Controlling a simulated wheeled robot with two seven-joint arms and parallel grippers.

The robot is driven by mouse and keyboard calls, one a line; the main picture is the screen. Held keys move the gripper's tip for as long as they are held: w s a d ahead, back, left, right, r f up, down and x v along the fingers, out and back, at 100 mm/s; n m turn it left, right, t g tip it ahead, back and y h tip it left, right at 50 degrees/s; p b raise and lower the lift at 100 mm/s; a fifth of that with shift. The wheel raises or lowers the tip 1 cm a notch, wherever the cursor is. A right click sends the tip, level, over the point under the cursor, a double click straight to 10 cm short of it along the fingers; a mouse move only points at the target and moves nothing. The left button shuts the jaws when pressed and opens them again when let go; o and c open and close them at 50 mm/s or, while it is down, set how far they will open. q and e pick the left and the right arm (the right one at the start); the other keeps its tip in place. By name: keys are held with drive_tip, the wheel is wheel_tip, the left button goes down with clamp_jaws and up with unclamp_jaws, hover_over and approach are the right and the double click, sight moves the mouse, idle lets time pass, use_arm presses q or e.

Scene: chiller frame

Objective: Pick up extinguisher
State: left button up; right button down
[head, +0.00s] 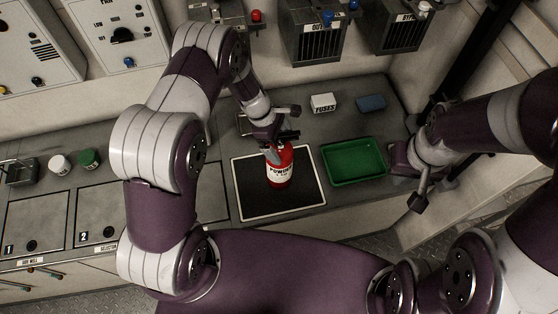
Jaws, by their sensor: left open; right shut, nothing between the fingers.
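The extinguisher (280,174) is a red bottle with a white label reading POWDER. It stands upright on a black mat with a white border (240,205) on the grey counter. My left gripper (280,146) is open at the top of the extinguisher, and its fingers hide part of the bottle's top. I cannot tell whether the fingers touch it. My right gripper (418,200) is shut and empty, to the right of the green tray and apart from the extinguisher.
An empty green tray (355,178) lies right of the mat. A white FUSES box (323,102) and a blue block (371,102) sit behind it. White (59,164) and green (89,158) round containers stand at left. Wall boxes hang above the counter's back.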

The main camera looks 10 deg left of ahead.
use_arm(q)
drive_tip(key=shift+d+f, duration=0.15)
drive_tip(key=shift+f, duration=0.35)
drive_tip(key=shift+w+d+f, duration=0.15)
drive_tip(key=c, duration=1.7)
drive_tip(key=shift+w, duration=0.1)
clamp_jaws()
drive_tip(key=shift+r, duration=0.2)
